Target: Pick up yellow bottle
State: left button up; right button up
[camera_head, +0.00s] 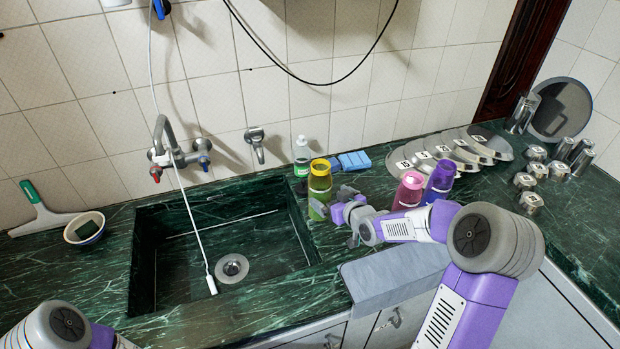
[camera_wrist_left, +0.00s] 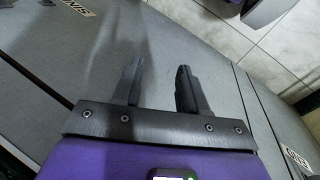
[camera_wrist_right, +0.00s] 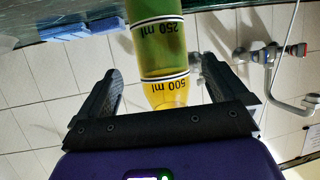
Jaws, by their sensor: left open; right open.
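The yellow bottle (camera_head: 319,183) stands upright on the green counter just right of the sink, its upper part yellow and its lower part yellow-green. My right gripper (camera_head: 334,206) is beside it, its jaws open. In the right wrist view the bottle (camera_wrist_right: 162,50) appears upside down between the two open fingers (camera_wrist_right: 157,75), with 250 ml and 500 ml marks; whether either finger touches it I cannot tell. My left gripper (camera_wrist_left: 160,72) is open and empty in its wrist view, over grey cabinet fronts; the head view shows only part of that arm.
A pink cup (camera_head: 409,190) and a purple cup (camera_head: 440,180) stand right of the bottle. The sink (camera_head: 180,284) lies left, with a hanging white hose (camera_head: 196,232). Metal lids (camera_head: 428,160) lie farther right.

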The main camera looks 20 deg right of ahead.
jog(key=shift+w+f, duration=0.15)
jog(key=shift+w, duration=0.25)
jog(key=shift+b+x, duration=0.3)
jog(key=shift+x, duration=0.45)
jog(key=b+x, duration=0.1)
jog(key=x, duration=0.3)
jog(key=shift+w+a+f, duration=0.15)
jog(key=shift+w+f, duration=0.15)
jog(key=shift+c, duration=0.5)
